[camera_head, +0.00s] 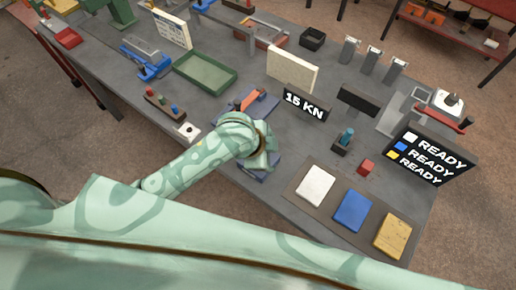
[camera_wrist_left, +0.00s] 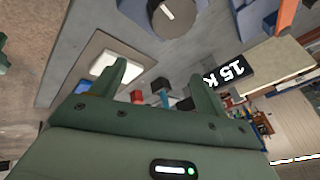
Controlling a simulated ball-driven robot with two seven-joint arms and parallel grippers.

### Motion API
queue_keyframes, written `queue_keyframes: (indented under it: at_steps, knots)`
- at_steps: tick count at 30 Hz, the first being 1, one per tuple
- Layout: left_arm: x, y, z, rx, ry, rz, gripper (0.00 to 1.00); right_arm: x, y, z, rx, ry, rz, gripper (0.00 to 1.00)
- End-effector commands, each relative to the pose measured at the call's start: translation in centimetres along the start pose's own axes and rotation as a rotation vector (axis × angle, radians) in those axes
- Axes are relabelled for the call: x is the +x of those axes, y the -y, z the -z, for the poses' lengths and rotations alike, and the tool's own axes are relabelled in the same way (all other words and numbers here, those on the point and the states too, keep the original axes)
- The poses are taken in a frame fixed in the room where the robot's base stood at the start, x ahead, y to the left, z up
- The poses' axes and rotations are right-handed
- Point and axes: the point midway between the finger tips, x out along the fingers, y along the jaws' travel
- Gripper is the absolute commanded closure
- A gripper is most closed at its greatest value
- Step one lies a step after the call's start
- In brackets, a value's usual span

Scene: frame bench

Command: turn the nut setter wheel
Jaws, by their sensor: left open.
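A dark round knob with a white line on its face, which looks like the nut setter wheel (camera_wrist_left: 174,14), shows at the top of the left wrist view. In the head view I cannot make it out; my left arm (camera_head: 205,160) covers that area. A blue fixture with an orange bar (camera_head: 250,103) lies just beyond my left wrist, and the orange bar also shows at the top right of the wrist view. My left gripper (camera_wrist_left: 162,82) is open, its fingers apart with nothing held between them. The knob is beyond the fingertips, not between them. My right gripper is not in view.
A black "15 KN" sign (camera_head: 305,104) stands right of the blue fixture. A mat with white, blue and yellow pads (camera_head: 352,211) lies at the front right, near a "READY" board (camera_head: 430,157). A green tray (camera_head: 205,72) and a pale upright panel (camera_head: 292,69) stand farther back.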

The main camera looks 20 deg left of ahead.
Motion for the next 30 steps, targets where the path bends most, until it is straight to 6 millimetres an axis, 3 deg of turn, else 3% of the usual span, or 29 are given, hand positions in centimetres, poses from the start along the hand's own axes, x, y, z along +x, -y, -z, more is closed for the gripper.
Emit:
queue_keyframes:
  at_steps: [3, 5, 10, 17, 23, 30]
  knots:
    - [-1.5, 1.5, 3.2, 0.259, -0.009, -0.102, 0.25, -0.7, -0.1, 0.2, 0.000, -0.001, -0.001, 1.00]
    - [-2.4, 2.1, 3.9, 0.407, 0.011, -0.169, 0.25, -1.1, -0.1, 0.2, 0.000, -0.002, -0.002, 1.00]
    - [-5.3, 4.5, 2.3, 0.724, 0.126, -0.353, 0.25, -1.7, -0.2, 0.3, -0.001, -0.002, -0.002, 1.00]
    - [-7.4, 6.2, 0.1, 0.855, 0.207, -0.474, 0.25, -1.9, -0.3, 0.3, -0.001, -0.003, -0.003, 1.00]
    - [-5.1, 5.2, -1.0, 0.857, 0.206, -0.484, 0.25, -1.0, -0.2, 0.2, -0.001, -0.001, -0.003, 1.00]
    - [0.5, 3.1, -3.2, 0.855, 0.206, -0.482, 0.25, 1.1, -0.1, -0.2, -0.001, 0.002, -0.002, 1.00]
